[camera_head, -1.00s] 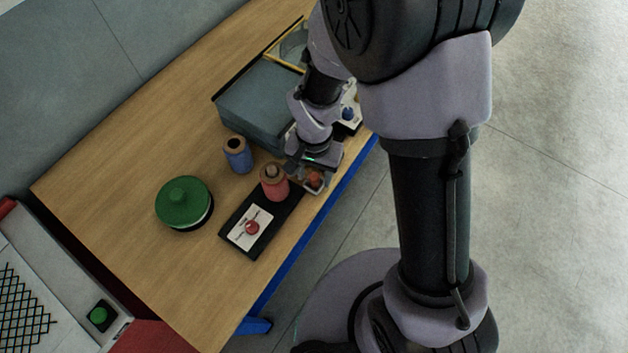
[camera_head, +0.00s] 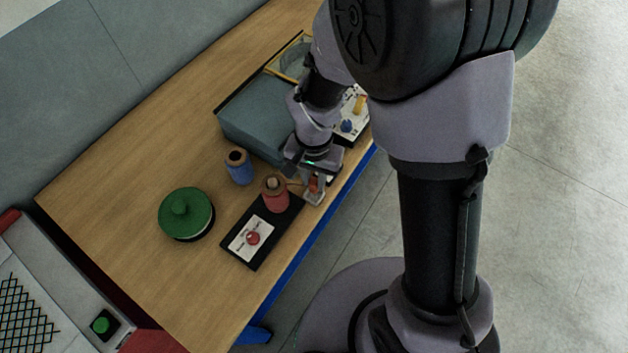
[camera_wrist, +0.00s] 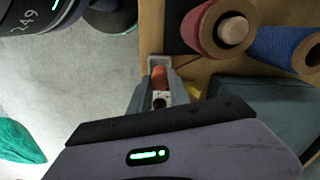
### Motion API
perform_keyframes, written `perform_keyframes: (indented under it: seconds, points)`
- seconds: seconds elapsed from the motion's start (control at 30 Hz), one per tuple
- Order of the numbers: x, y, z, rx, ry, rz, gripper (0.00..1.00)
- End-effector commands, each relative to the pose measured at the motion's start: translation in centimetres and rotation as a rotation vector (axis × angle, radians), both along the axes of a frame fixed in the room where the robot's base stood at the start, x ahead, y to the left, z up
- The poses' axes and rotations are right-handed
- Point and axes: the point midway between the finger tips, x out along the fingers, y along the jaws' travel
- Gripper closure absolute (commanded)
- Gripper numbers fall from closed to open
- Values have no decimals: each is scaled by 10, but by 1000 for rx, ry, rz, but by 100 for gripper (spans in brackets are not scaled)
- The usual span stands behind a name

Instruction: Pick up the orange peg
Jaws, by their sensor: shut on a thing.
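The orange peg (camera_wrist: 159,76) stands between the fingers of my gripper (camera_wrist: 158,66) in the wrist view. My gripper is shut on it, and the fingers hide its sides. In the head view my gripper (camera_head: 314,194) is at the table's right edge, just right of the red spool, and the orange peg (camera_head: 314,184) shows as a small patch between the fingers. Whether the peg touches the surface below is hidden.
A green round lid (camera_head: 184,209) lies left. A grey box (camera_head: 255,125) and a white board (camera_head: 357,120) with blue and yellow pegs lie beyond my gripper.

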Motion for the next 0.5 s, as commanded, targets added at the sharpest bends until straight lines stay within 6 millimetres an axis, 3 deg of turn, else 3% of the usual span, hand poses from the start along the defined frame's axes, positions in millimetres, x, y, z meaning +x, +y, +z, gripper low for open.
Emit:
perform_keyframes:
  seconds: [0.17, 0.5]
  points:
    - [-18, -33, 6, -1, 1, -4, 100]
    - [-66, -118, 15, -1, 1, -6, 100]
